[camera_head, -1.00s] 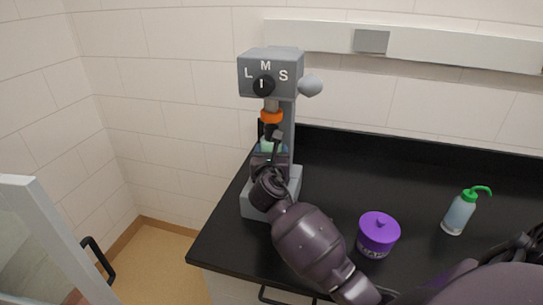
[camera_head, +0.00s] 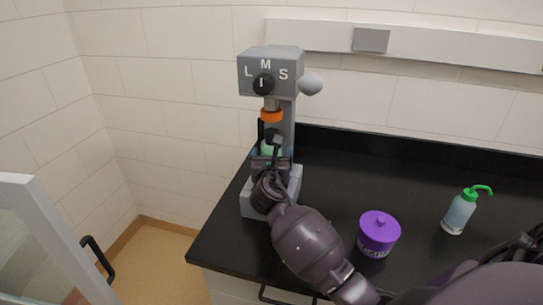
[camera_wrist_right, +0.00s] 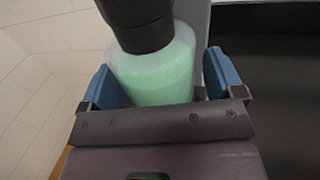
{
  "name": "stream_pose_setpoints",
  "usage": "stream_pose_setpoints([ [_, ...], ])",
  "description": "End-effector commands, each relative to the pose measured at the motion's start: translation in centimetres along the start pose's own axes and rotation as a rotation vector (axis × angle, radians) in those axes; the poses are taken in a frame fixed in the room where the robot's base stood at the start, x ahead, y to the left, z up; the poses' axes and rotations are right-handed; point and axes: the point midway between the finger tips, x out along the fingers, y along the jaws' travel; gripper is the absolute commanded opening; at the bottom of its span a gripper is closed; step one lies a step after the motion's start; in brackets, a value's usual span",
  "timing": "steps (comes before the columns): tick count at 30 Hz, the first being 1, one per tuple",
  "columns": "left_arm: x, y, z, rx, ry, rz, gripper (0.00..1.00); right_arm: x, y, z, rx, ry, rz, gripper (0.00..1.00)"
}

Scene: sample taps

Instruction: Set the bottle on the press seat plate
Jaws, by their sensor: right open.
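The bottle (camera_head: 271,148), with pale green contents and a black cap, is upright under the orange ring of the grey press (camera_head: 270,72). Its lower part is hidden by my right gripper (camera_head: 270,158), so I cannot see its contact with the seat. The press base (camera_head: 250,206) shows below my wrist. In the right wrist view the bottle (camera_wrist_right: 155,75) is between the two blue finger pads of my right gripper (camera_wrist_right: 163,82). The jaws are open, with a gap at the right pad. My left gripper is not in view.
A purple lidded jar (camera_head: 378,235) stands on the black counter (camera_head: 335,185) right of my forearm. A wash bottle with a green spout (camera_head: 460,211) stands further right. The counter between the press and wash bottle, behind the jar, is clear. A wall rail (camera_head: 430,45) runs behind.

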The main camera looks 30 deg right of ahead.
Motion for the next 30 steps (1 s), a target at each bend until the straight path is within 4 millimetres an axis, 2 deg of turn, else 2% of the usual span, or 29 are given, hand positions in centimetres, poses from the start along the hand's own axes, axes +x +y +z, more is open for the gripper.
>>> stream_pose_setpoints([
  [4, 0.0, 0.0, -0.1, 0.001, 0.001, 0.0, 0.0, 0.0, 0.0, 0.4, 0.002, 0.0, 0.0, 0.87],
  [7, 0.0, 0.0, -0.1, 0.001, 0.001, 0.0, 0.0, -1.1, 0.0, 0.2, 0.001, 0.001, 0.0, 0.87],
  [21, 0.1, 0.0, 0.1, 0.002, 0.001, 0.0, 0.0, -9.6, 0.0, 0.2, 0.002, 0.001, 0.001, 0.87],
  [25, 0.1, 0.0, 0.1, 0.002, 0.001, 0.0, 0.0, -11.1, 0.0, 0.2, 0.001, 0.0, 0.001, 0.87],
  [30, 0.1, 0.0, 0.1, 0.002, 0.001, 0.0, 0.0, -11.9, 0.0, 0.3, 0.001, 0.0, 0.0, 0.87],
])
